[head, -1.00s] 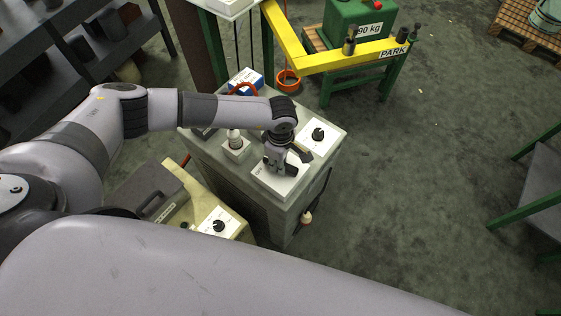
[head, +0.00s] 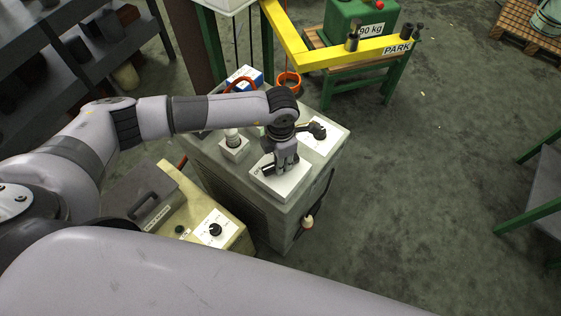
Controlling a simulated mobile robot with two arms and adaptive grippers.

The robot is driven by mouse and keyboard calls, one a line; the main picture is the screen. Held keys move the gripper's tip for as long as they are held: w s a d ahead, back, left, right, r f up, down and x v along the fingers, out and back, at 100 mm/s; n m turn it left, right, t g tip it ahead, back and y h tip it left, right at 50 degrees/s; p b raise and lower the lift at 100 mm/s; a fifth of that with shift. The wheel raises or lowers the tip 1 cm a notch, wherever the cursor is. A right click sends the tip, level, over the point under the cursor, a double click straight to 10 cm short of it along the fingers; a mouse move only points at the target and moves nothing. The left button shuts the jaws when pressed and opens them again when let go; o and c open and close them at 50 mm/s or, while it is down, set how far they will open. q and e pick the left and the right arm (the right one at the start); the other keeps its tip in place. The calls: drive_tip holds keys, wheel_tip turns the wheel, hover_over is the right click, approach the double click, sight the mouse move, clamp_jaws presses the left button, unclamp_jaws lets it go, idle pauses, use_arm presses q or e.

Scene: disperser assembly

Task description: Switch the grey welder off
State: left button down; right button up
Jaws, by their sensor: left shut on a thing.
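The grey welder (head: 232,180) is a grey cabinet in the middle of the head view. On its top are a white panel with a black dial (head: 319,131) and a white plate (head: 292,189) near the front corner. My left gripper (head: 281,168) points down onto this white plate and is shut on a small dark switch there. The fingers hide most of the switch, so its setting cannot be read. Part of the gripper or wrist reaches towards the dial and partly covers its panel. My right gripper is out of view.
A beige machine (head: 232,236) with a black dial (head: 215,229) stands in front left of the welder. A white fitting (head: 233,143) and a blue-and-white box (head: 244,76) sit on the welder top. A yellow beam (head: 345,53) stands behind. Floor to the right is clear.

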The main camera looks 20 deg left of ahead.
use_arm(q)
drive_tip(key=n+b, duration=0.1)
drive_tip(key=n, duration=0.3)
drive_tip(key=shift+w+r+n+b, duration=0.1)
drive_tip(key=shift+n+b, duration=0.25)
drive_tip(key=shift+n, duration=0.05)
idle(0.4)
drive_tip(key=c, duration=1.4)
unclamp_jaws()
wheel_tip(320, 180, up, 12)
